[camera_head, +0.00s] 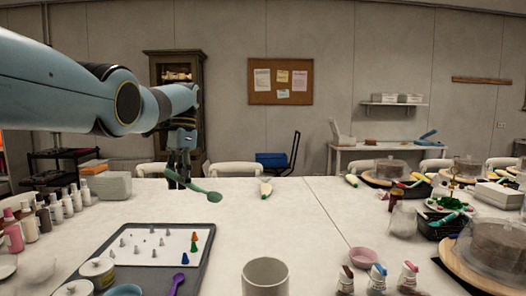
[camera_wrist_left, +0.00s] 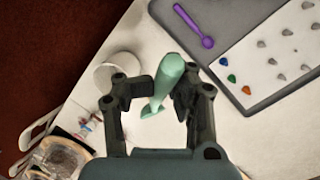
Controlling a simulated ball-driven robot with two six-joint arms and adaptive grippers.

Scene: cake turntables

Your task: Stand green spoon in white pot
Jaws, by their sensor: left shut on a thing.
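The green spoon (camera_head: 207,194) is held by my left gripper (camera_head: 178,180) above the far left part of the table. In the head view its bowl points right and slightly down. In the left wrist view the green spoon (camera_wrist_left: 170,75) lies between the two fingers of my left gripper (camera_wrist_left: 160,95), which is shut on it. The white pot (camera_head: 265,275) stands at the front edge of the head view, apart from the spoon. The pot (camera_wrist_left: 106,74) also shows left of the fingers in the left wrist view. My right gripper is not in view.
A grey tray (camera_head: 84,272) with piping tips and a purple spoon (camera_head: 177,284) lies left of the pot. Bottles (camera_head: 44,222) line the left side. A pink bowl (camera_head: 363,256), small bottles (camera_head: 377,278) and cake turntables (camera_head: 462,266) stand to the right. The table's middle is mostly clear.

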